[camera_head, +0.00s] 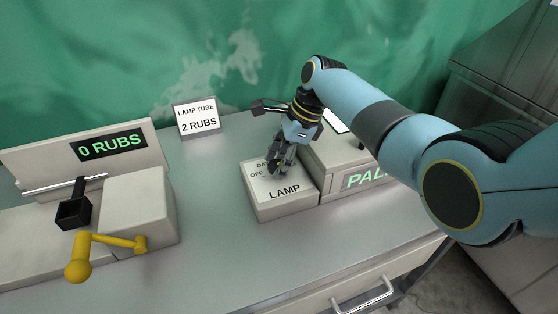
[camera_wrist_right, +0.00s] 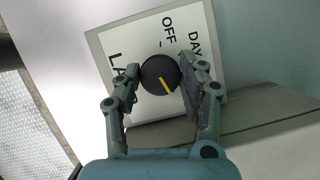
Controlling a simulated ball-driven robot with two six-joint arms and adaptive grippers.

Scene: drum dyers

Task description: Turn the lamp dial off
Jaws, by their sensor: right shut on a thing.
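The lamp box (camera_head: 284,206) stands on the grey table, with a white face reading LAMP, OFF and DAY. Its black round dial (camera_wrist_right: 160,75) carries a yellow pointer line. In the right wrist view the yellow line points down and slightly right, away from the OFF mark (camera_wrist_right: 169,31). My right gripper (camera_head: 277,168) comes down over the lamp box; in the right wrist view its two fingers (camera_wrist_right: 158,88) sit on either side of the dial, shut on it. In the head view the fingers mostly hide the dial. My left gripper is not in view.
A box with green PAL lettering (camera_head: 366,181) adjoins the lamp box on the right. A LAMP TUBE 2 RUBS sign (camera_head: 198,119) stands behind. At left are a 0 RUBS display (camera_head: 108,145) and a yellow crank (camera_head: 110,241). The table front (camera_head: 215,270) is clear.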

